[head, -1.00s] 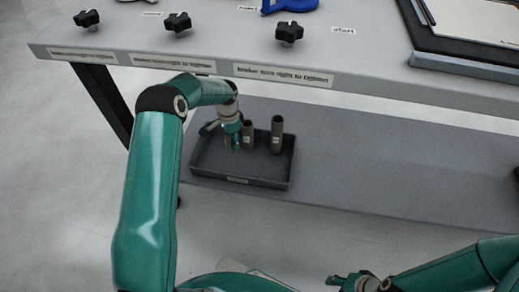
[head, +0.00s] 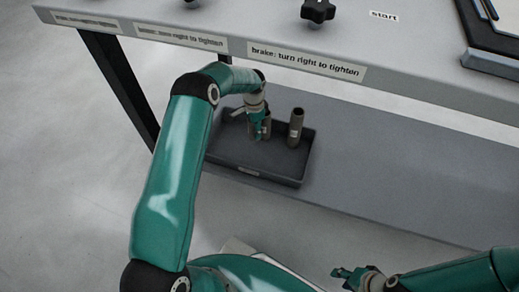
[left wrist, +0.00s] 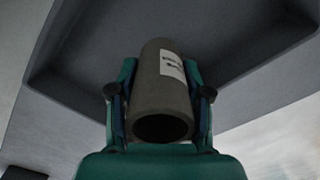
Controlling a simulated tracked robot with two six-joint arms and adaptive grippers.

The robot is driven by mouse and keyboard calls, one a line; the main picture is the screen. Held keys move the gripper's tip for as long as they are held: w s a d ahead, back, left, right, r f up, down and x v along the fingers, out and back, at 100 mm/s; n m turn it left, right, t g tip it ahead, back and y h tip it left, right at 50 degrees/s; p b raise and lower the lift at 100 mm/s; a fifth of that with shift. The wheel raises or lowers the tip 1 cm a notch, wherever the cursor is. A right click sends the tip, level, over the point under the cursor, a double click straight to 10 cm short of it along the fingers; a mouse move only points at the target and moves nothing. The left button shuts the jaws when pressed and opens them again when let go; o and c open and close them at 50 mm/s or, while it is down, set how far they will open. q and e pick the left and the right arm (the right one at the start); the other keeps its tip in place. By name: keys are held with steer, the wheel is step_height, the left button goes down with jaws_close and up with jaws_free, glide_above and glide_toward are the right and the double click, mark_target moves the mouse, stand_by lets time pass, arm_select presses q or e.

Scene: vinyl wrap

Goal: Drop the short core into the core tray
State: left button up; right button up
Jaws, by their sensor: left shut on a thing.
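My left gripper (head: 259,129) is down at the core tray (head: 252,172), a dark grey shallow box on the low shelf. It is shut on a grey-brown tubular core (head: 267,128). In the left wrist view this core (left wrist: 160,95) sits between the two fingers, with a white label on its side and its open end towards the camera. The tray floor and walls show behind it; I cannot tell whether it touches the floor. A second, longer-looking core (head: 296,127) stands upright at the tray's right side. My right gripper (head: 347,279) looks open and empty at the bottom.
The grey worktop (head: 410,75) with brake labels and black knobs (head: 318,11) overhangs the shelf behind the tray. A table leg (head: 120,85) stands left of my left arm. The shelf (head: 400,185) right of the tray is clear.

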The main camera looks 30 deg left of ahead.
arm_select(q)
steer(key=shift+f, duration=0.55)
arm_select(e)
steer(key=shift+f, duration=0.35)
arm_select(q)
steer(key=o, duration=1.2)
step_height(320, 180, up, 12)
steer(key=shift+f, duration=0.1)
steer(key=shift+s, duration=0.1)
